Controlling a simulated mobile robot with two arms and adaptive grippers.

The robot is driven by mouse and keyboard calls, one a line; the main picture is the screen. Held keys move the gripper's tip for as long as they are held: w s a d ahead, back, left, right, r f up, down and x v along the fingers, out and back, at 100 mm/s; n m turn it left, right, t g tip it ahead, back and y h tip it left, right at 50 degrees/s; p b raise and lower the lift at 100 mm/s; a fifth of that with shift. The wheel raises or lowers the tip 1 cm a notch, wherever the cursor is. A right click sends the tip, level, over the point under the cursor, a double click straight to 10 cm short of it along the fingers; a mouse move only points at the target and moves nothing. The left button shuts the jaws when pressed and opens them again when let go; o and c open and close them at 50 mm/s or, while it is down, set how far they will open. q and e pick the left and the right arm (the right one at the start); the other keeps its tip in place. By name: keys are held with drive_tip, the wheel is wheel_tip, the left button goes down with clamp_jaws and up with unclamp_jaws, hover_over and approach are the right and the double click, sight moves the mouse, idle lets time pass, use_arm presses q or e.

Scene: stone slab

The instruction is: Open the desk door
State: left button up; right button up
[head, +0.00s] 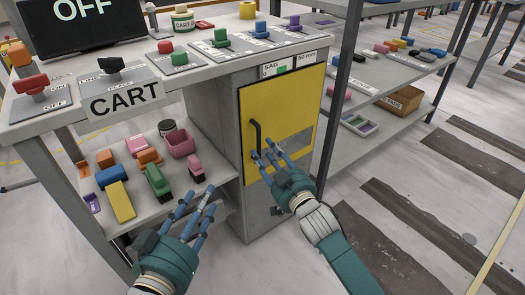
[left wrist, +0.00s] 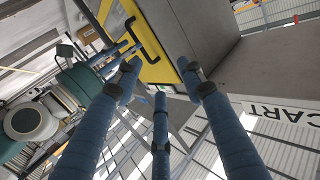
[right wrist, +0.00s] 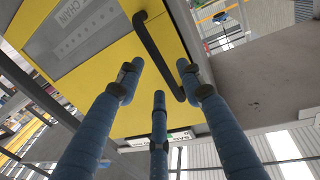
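The desk door is a yellow panel (head: 283,112) with a grey lower window on the front of the grey cabinet; it looks shut. Its black bar handle (head: 256,137) is upright near the door's left edge. My right gripper (head: 268,157) is open at the handle's lower end. In the right wrist view the handle (right wrist: 157,50) runs between its spread fingers, which do not close on it; contact cannot be told. My left gripper (head: 193,203) is open and empty, in front of the lower shelf. The left wrist view also shows the door (left wrist: 150,35).
The desk top (head: 130,62) carries several coloured levers and a monitor (head: 80,20). Toy blocks and trucks lie on the lower shelf (head: 143,208) left of the cabinet. A shelving unit with an upright post (head: 343,85) stands right of the door. The floor at front right is clear.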

use_arm(q)
drive_tip(key=shift+w+d+r+t+h+b, duration=0.15)
drive_tip(key=shift+r+t, duration=0.3)
drive_tip(key=shift+r, duration=0.45)
drive_tip(key=shift+s+d+r+t+h+b, duration=0.15)
drive_tip(key=shift+r+t, duration=0.25)
drive_tip(key=shift+r, duration=0.45)
drive_tip(key=shift+w+d+r+t+h, duration=0.15)
drive_tip(key=shift+r+t, duration=0.3)
drive_tip(key=shift+r, duration=0.45)
use_arm(e)
drive_tip(key=shift+x, duration=1.55)
use_arm(q)
drive_tip(key=shift+a, duration=0.1)
use_arm(e)
clamp_jaws()
